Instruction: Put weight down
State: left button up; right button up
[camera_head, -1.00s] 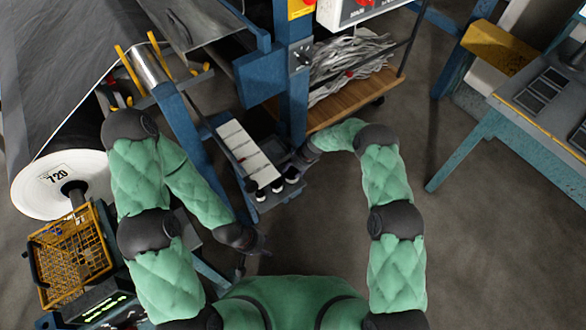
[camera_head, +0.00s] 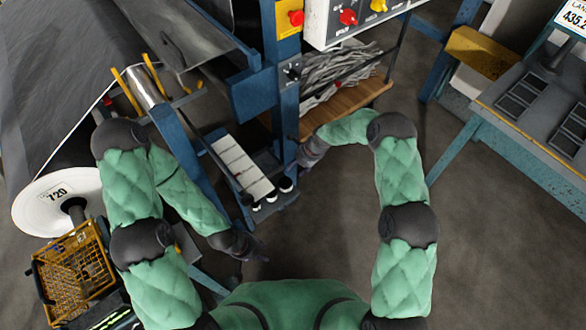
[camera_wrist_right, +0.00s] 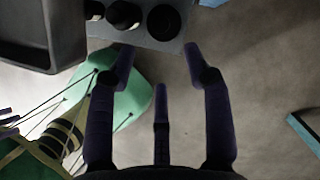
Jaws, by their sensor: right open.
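Several dark round weights (camera_head: 270,197) stand in a row on a small blue-grey platform in the middle of the head view. The right wrist view shows these weights (camera_wrist_right: 124,15) at its top edge, on the grey platform (camera_wrist_right: 150,42). My right gripper (camera_head: 301,164) is just right of the platform. In the right wrist view my right gripper (camera_wrist_right: 160,58) has its fingers spread, with nothing between them and floor below; the weights are beyond the fingertips. My left gripper (camera_head: 256,252) hangs low near my body; its fingers are too small and dark to read.
A row of white blocks (camera_head: 240,163) lies behind the weights, beside blue machine posts (camera_head: 286,110). A yellow crate (camera_head: 75,265) and a large roll marked 720 (camera_head: 50,205) are at left. A blue-grey bench (camera_head: 530,120) stands at right. Floor between is clear.

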jog(key=s+d+n, duration=0.2)
jog(key=s+n, duration=0.7)
jog(key=s, duration=0.7)
jog(key=s+d+n, duration=0.3)
jog(key=s+n, duration=0.6)
jog(key=s, duration=0.8)
jog(key=shift+d+f+g, duration=0.3)
jog(key=shift+f, duration=0.1)
